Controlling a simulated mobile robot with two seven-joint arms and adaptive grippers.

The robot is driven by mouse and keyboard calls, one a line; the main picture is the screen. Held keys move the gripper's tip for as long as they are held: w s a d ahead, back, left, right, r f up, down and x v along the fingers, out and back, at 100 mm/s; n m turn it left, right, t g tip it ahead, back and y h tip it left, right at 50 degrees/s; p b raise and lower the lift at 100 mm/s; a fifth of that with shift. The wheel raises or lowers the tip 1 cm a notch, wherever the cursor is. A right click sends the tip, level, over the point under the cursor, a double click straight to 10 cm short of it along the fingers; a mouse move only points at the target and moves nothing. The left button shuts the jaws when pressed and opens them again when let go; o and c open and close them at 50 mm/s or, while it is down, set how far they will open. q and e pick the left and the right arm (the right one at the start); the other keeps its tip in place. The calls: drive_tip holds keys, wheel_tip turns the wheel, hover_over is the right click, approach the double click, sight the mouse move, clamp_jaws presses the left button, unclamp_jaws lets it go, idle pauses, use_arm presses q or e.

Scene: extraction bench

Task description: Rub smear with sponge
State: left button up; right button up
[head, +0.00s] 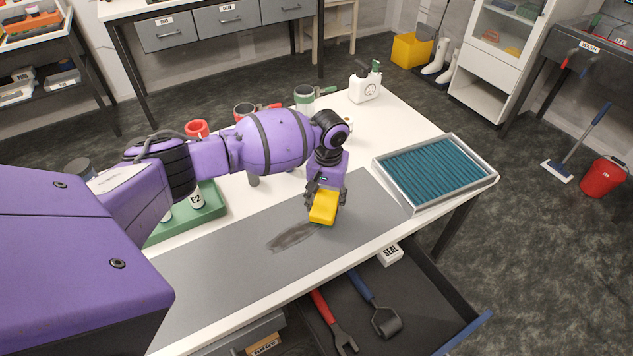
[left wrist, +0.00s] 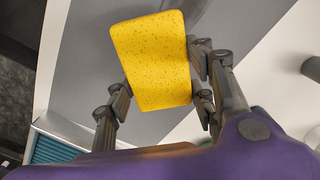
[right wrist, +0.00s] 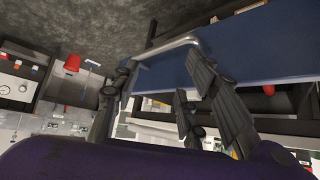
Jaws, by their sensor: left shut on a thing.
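The dark smear (head: 290,237) lies as a streak on the grey strip (head: 215,272) along the bench's front. My left gripper (head: 324,198) is shut on the yellow sponge (head: 323,208), at the smear's right end. The sponge also shows between the fingers in the left wrist view (left wrist: 153,60). Whether it touches the strip I cannot tell. The sponge may hide part of the smear. My right gripper (right wrist: 163,85) shows only in the right wrist view, its fingers apart, with a silver drawer handle (right wrist: 165,50) near their tips.
A tray with a ribbed teal insert (head: 435,170) stands right of the strip. A green rack (head: 200,215) is partly behind my left arm. Mugs and a white jug (head: 366,87) stand at the back. Below the front edge, an open drawer (head: 420,300) holds tools and a SEAL box (head: 390,255).

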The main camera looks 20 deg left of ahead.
use_arm(q)
wheel_tip(320, 180, up, 2)
drive_tip(key=shift+a+r+p, duration=0.1)
drive_tip(key=shift+r+p, duration=0.05)
drive_tip(key=shift+p, duration=0.2)
wheel_tip(320, 180, up, 2)
drive_tip(key=shift+w+r+p, duration=0.1)
drive_tip(key=shift+p, duration=0.45)
drive_tip(key=shift+r, duration=0.4)
drive_tip(key=shift+f, duration=0.1)
use_arm(e)
drive_tip(key=shift+w+d+r, duration=0.1)
drive_tip(key=shift+w+r, duration=0.6)
drive_tip(key=shift+r, duration=0.35)
use_arm(q)
drive_tip(key=shift+s, duration=0.2)
use_arm(e)
drive_tip(key=shift+r, duration=0.1)
